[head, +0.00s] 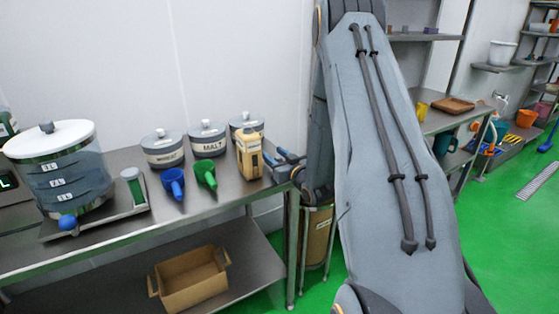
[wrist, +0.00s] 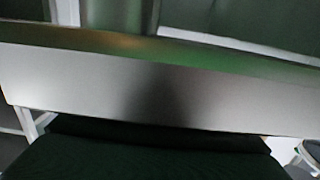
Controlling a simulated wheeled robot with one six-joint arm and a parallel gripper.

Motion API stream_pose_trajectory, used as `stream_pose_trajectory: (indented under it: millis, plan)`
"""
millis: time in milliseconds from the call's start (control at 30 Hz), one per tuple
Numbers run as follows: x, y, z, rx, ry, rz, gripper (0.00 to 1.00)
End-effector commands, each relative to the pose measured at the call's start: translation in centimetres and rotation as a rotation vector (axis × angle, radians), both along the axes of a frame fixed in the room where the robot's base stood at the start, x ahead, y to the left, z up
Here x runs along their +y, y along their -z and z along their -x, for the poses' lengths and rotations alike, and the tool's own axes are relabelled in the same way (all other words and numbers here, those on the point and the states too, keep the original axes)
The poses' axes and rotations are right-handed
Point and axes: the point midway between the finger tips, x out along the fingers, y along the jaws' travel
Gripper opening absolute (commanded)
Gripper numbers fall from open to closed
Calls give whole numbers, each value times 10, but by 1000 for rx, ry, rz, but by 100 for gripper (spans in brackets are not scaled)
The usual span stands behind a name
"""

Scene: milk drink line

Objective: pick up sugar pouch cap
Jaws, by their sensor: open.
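A tan pouch-like container (head: 249,158) stands upright at the right end of the steel table, with a label too small to read. It may be the sugar pouch; I cannot make out a separate cap at its top. My gripper (head: 273,161) is just to the right of it in the head view, near the table's right end. It is open, its fingers point left toward the container, and I see nothing between them. Whether the fingers touch the container is not clear. In the wrist view, neither pouch nor cap can be recognised.
Blue (head: 173,182) and green (head: 206,174) scoops or funnels stand left of the pouch, before lidded canisters including one marked MALT (head: 207,141). A large clear vessel (head: 58,170) stands far left. A cardboard box (head: 190,280) sits on the lower shelf. A steel edge (wrist: 160,88) crosses the wrist view.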

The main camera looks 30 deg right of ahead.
Motion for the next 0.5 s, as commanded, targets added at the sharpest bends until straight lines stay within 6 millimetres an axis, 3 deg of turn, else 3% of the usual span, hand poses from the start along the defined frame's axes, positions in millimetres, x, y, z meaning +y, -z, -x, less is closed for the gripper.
stream_pose_trajectory:
  millis: [133,367,500]
  plan:
    - [0,1,-11,0,1,0,43]
    - [-2,2,-13,1,3,-1,43]
    - [-2,1,-12,1,4,-1,21]
